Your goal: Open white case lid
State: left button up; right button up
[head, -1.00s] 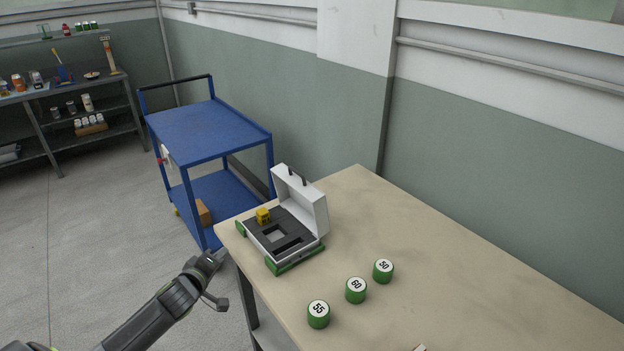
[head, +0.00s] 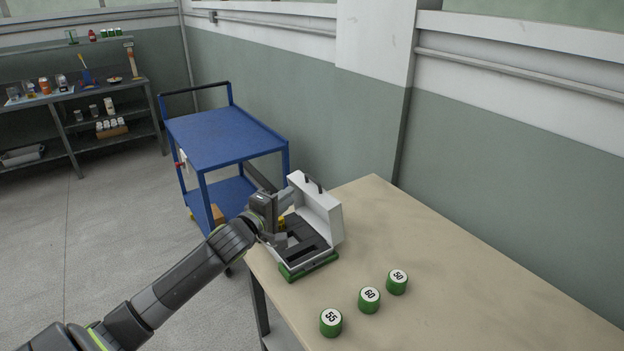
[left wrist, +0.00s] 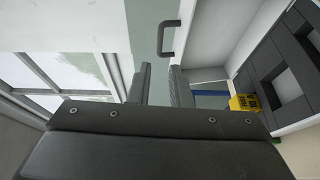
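The white case (head: 309,266) sits on the table's left end, with green corners and a dark grey insert. Its white lid (head: 322,213) stands roughly upright, with a dark handle on its outer side. In the left wrist view the lid (left wrist: 212,35) is at the upper right and its handle (left wrist: 169,38) is ahead of the fingers. My left gripper (head: 283,214) is at the lid's left side, over the case, and hides part of it. Its fingers (left wrist: 161,85) are apart, close to the lid's edge; contact cannot be told. My right gripper is not in view.
A yellow block (left wrist: 244,103) sits in the case insert. Three green cans, 55 (head: 331,322), 60 (head: 369,300) and 50 (head: 397,282), stand on the table (head: 470,290) in front. A blue cart (head: 222,138) is behind left. The table's right side is clear.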

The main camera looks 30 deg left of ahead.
aim_at(311, 177)
pick_arm(q)
jog(key=w, duration=1.2)
jog(key=shift+f+b, duration=0.2)
jog(key=shift+b, duration=0.15)
jog(key=shift+s, duration=0.1)
jog(key=shift+c, duration=0.2)
jog(key=shift+a, duration=0.1)
grip_shut()
